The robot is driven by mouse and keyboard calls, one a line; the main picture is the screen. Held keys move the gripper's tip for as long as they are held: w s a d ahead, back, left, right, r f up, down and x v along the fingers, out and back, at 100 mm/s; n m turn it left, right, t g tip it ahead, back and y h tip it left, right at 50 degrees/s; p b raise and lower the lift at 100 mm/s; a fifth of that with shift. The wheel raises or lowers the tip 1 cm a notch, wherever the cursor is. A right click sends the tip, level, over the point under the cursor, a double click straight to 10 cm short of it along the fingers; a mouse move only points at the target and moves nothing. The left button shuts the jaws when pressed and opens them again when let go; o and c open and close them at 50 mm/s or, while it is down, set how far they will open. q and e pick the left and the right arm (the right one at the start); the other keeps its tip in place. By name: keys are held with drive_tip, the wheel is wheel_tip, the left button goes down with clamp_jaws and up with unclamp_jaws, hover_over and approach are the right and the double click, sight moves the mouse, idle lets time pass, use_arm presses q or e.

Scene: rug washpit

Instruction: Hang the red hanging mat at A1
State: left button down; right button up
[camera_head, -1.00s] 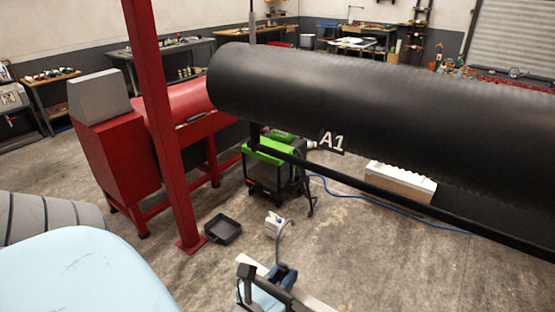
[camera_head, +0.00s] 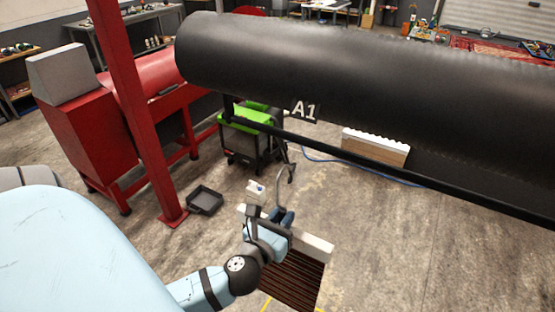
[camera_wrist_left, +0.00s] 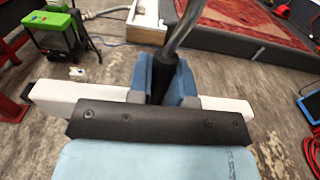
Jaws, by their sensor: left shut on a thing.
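The A1 label (camera_head: 304,111) sits at the lower edge of a big black roller (camera_head: 370,85) that spans the upper right of the head view. My left gripper (camera_head: 284,216) is low in the middle, in front of and below the roller. It is shut on a metal rod (camera_head: 290,172) with a curved top. In the left wrist view the rod (camera_wrist_left: 186,22) has a black grip between the blue fingers (camera_wrist_left: 165,80). A red patterned rug (camera_wrist_left: 252,22) lies flat at the top right there. I cannot tell whether it is the red hanging mat. My right gripper is out of view.
A dark bar (camera_head: 400,174) runs under the roller. A red post (camera_head: 135,120) and red machine (camera_head: 85,130) stand left. A green-topped cart (camera_head: 250,130), black tray (camera_head: 205,200) and white block (camera_head: 375,147) stand on the floor. A slatted floor grate (camera_head: 290,282) lies below my gripper.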

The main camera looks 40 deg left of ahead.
use_arm(q)
drive_tip(key=p+x, duration=0.2)
drive_tip(key=x, duration=1.5)
drive_tip(key=shift+w+a, duration=0.15)
drive_tip(key=shift+w, duration=0.1)
idle(1.1)
idle(0.5)
drive_tip(key=shift+f+b, duration=1.6)
drive_tip(key=shift+f, duration=0.5)
